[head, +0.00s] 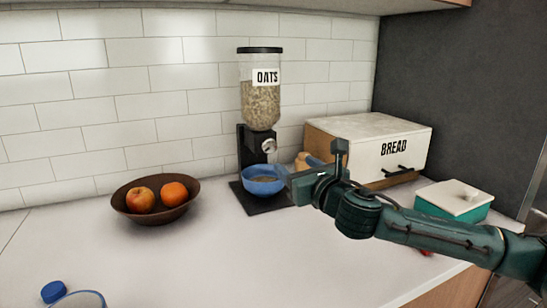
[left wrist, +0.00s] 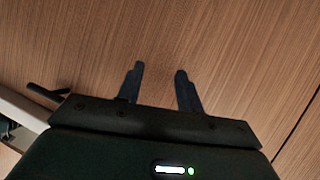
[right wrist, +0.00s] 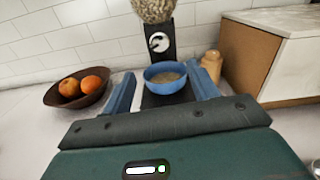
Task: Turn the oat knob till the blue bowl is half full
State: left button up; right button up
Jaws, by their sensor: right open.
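The oat dispenser (head: 260,95) stands against the tiled wall with oats in its clear hopper. Its round silver oat knob (head: 268,145) is on the black stand and also shows in the right wrist view (right wrist: 158,42). The blue bowl (head: 262,178) sits on the dispenser's base under the outlet; in the right wrist view the bowl (right wrist: 165,77) has oats in it, their exact level unclear. My right gripper (right wrist: 163,85) is open and empty, in front of the bowl and below the knob. My left gripper (left wrist: 158,72) is open and empty, facing a wooden cabinet front.
A brown bowl (head: 125,208) with an apple and an orange is left of the dispenser. A bread box (head: 345,150) and a teal box with a white lid (head: 430,208) stand at right. A blue-capped item (head: 54,291) is at front left. The middle counter is clear.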

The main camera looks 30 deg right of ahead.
aim_at(271, 146)
jog(key=w, duration=1.1)
jog(key=shift+w+d, duration=0.2)
jog(key=shift+d, duration=0.05)
jog(key=shift+w, duration=0.55)
pick_arm(q)
jog(key=shift+d+f, duration=0.1)
pick_arm(e)
jog(key=shift+c, duration=0.2)
jog(key=c, duration=1)
pick_arm(q)
jog(key=shift+p, duration=0.3)
pick_arm(e)
jog(key=shift+o, duration=0.2)
pick_arm(q)
jog(key=shift+r, duration=0.25)
